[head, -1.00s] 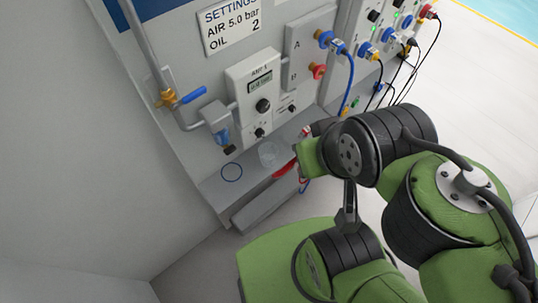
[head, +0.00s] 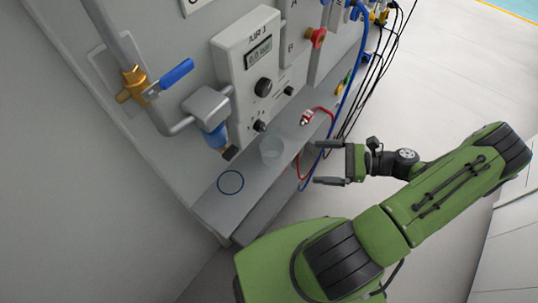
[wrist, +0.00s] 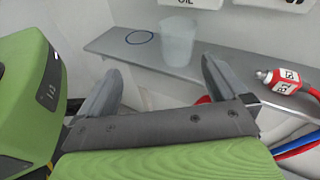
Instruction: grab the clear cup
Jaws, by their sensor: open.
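The clear cup (head: 272,150) stands upright on the grey shelf (head: 205,207), below the panel box with the display. It also shows in the wrist view (wrist: 177,42), just beyond the fingers and between them. My gripper (head: 317,163) is open and empty, its two dark fingers pointing left toward the cup in the head view. It is apart from the cup, off the shelf's front edge. In the wrist view both spread fingers of my gripper (wrist: 160,85) show, with nothing between them.
A blue ring (head: 230,182) is marked on the shelf left of the cup. A red hose end (wrist: 285,82) lies on the shelf to the right. Red and blue hoses (head: 299,172) hang over the shelf edge near my fingers. A filter (head: 213,135) hangs above the shelf.

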